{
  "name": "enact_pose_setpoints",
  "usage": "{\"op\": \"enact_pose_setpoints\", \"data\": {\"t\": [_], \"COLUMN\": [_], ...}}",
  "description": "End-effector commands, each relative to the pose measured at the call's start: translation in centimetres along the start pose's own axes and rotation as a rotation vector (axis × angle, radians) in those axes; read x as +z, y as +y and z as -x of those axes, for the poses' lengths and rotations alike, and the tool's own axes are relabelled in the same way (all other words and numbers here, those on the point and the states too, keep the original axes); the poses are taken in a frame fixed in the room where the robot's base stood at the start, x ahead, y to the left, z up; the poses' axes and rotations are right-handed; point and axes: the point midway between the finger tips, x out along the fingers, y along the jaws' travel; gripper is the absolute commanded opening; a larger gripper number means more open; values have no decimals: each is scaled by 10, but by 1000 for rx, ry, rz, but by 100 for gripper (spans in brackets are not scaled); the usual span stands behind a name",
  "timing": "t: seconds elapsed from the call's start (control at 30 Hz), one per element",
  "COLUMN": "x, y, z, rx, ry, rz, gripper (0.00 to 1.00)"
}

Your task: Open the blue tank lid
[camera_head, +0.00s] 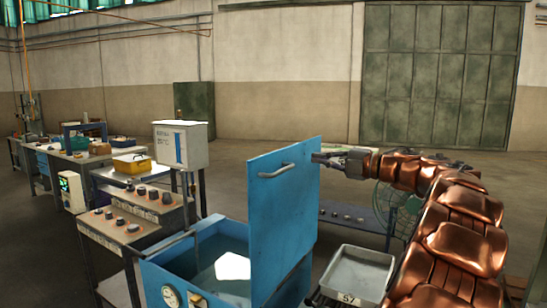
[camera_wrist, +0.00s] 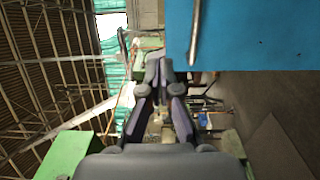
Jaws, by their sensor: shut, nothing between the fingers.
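The blue tank lid (camera_head: 283,215) stands upright over the blue tank (camera_head: 165,285), and the tank's opening shows beside it with liquid and a bright reflection inside. The lid's metal handle (camera_head: 277,171) is near its top edge. My gripper (camera_head: 318,157) is at the lid's upper right edge, apart from the handle. In the wrist view my gripper (camera_wrist: 160,68) is shut and empty. The lid (camera_wrist: 255,35) and its handle (camera_wrist: 195,32) show at upper right there, beside the fingertips. I cannot tell whether the fingers touch the lid.
A grey tray (camera_head: 357,273) marked 57 stands right of the tank, below my arm. A green fan (camera_head: 397,208) is behind my arm. A bench with knobs (camera_head: 125,225) and a white control box (camera_head: 181,145) stand at left. The floor behind is open.

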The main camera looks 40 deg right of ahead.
Motion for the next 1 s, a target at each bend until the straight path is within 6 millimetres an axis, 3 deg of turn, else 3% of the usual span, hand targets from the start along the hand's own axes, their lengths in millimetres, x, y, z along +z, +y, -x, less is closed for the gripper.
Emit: {"op": "enact_pose_setpoints", "data": {"t": [0.1,0.27,0.7,1.0], "x": [-1,-3,-4,-4], "y": [-7,-6,-6,-7], "z": [6,-8,-85,-122], "rx": [-19,-21,-19,-18], "ry": [18,22,22,18], "rz": [3,4,4,4], "gripper": [0,0,0,0]}}
